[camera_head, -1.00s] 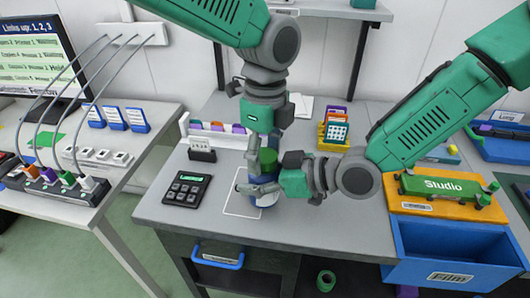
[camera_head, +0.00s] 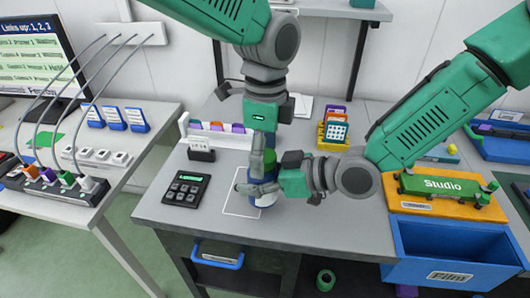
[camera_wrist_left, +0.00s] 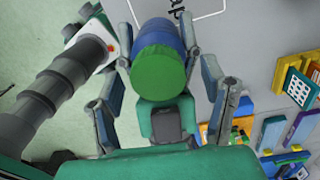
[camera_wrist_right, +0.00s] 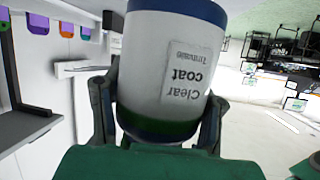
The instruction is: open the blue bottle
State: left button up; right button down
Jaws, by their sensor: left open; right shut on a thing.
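The blue bottle (camera_head: 264,200) with a green cap stands at the front of the grey desk, by a white outlined rectangle. In the right wrist view the bottle (camera_wrist_right: 172,70) shows a white "Clear coat" label between dark blue bands. My right gripper (camera_head: 258,187) is shut around the bottle's body from the right. My left gripper (camera_head: 264,158) points down from above and is open, its fingers on either side of the cap. In the left wrist view the green cap (camera_wrist_left: 160,75) lies between these spread fingers; I cannot tell whether they touch it.
A dark keypad (camera_head: 186,188) lies left of the bottle. An orange tray with a green "Studio" block (camera_head: 445,187) and a blue "Film" bin (camera_head: 450,255) are at the right.

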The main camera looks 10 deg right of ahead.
pick_arm(q)
notch_tip(320, 180, up, 4)
jog(key=shift+w+r, duration=0.1)
jog(key=shift+r, duration=0.2)
jog(key=shift+c, duration=0.5)
notch_tip(320, 180, up, 3)
jog(key=m, duration=0.3)
jog(key=shift+w+d, duration=0.1)
jog(key=shift+f, duration=0.15)
jog(key=f, duration=0.7)
jog(key=shift+s+f, duration=0.2)
jog(key=shift+f, duration=0.05)
jog(key=shift+c, duration=0.4)
jog(key=c, duration=1.2)
jog(key=n, duration=0.3)
